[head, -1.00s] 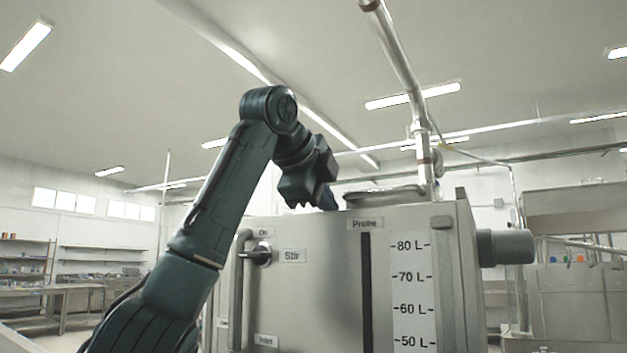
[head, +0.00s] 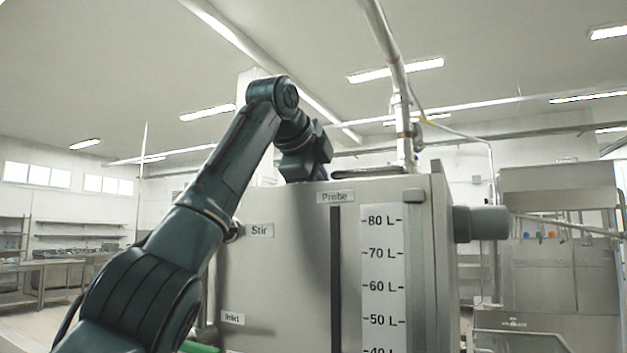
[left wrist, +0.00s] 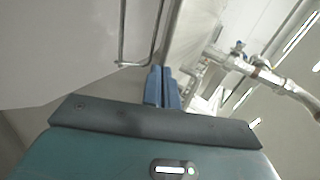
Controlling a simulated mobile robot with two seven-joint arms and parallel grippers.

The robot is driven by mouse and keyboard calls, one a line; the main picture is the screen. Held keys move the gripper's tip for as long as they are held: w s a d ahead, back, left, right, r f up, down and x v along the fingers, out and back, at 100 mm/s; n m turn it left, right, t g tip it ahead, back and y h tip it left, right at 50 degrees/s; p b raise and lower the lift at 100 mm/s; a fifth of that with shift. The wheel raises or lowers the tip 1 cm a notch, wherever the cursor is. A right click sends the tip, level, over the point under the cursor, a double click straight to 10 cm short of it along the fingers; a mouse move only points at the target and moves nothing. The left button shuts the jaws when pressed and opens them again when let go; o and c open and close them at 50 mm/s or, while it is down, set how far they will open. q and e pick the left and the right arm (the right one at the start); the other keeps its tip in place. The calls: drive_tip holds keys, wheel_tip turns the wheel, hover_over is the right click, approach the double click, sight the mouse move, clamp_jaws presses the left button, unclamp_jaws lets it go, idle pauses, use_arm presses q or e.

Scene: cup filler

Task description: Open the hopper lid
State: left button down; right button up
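The hopper lid (head: 378,173) shows in the head view as a thin grey edge on top of the steel machine (head: 275,275). My left gripper (head: 312,180) is just left of it at the machine's top edge, its fingers mostly hidden behind the front panel. In the left wrist view the blue fingers of my left gripper (left wrist: 161,71) lie side by side, shut, with nothing visible between them. A thin metal bar handle (left wrist: 122,45) on a pale grey surface is just beyond the fingertips; I cannot tell if they touch it. My right gripper is out of view.
A vertical pipe (head: 392,60) stands behind the lid. A grey cylinder (head: 481,223) sticks out from the machine's right side. My left arm covers part of the front panel near the Stir label (head: 259,230). Shelves and benches stand far back at left.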

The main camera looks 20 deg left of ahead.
use_arm(q)
drive_tip(key=shift+w+f, duration=0.1)
drive_tip(key=shift+w, duration=0.9)
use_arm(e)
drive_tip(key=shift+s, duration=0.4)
use_arm(q)
drive_tip(key=shift+d, duration=0.1)
